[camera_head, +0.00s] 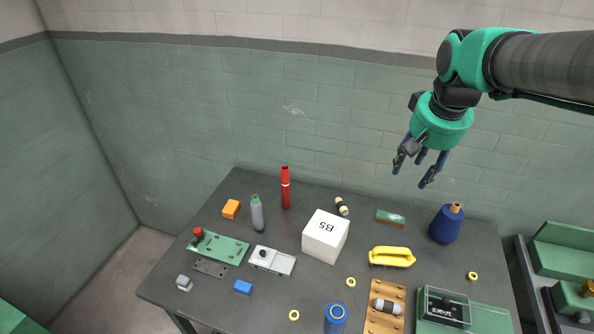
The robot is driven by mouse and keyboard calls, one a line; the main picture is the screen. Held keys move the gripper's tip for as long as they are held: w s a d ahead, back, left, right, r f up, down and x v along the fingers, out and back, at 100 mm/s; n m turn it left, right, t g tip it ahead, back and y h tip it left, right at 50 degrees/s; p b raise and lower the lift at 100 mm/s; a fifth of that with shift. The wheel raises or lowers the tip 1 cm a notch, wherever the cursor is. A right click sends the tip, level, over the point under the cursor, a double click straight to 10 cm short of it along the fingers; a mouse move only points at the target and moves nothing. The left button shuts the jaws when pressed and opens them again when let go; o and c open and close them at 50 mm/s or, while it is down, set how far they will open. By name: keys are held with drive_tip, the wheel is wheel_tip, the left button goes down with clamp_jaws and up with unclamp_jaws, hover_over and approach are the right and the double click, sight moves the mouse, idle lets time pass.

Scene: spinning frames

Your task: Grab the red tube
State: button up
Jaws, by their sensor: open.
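The red tube (285,188) stands upright near the back of the dark table, left of centre. It has a light band around its upper half. My gripper (417,174) is open and empty, pointing down in the air over the back right part of the table. It is well to the right of the red tube in the picture and apart from it. The tube is in full view, with nothing in front of it.
A blue bottle (446,223) stands at the right. The green wall (290,120) rises behind the table (215,290).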

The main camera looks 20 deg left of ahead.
drive_tip(key=w+a+n+g+p, duration=0.1)
drive_tip(key=w+a+p, duration=0.3)
drive_tip(key=w+a, duration=0.6)
drive_tip(key=n+g+h+p, duration=0.1)
drive_tip(key=n+g+p, duration=0.15)
drive_tip(key=p, duration=0.85)
hover_over(286, 168)
wheel_tip(286, 168, down, 19)
drive_tip(key=shift+s+a+f, duration=0.1)
drive_tip(key=shift+f, duration=0.1)
drive_tip(key=shift+f, duration=0.1)
drive_tip(key=shift+f+p, duration=0.45)
drive_tip(key=shift+f, duration=3.7)
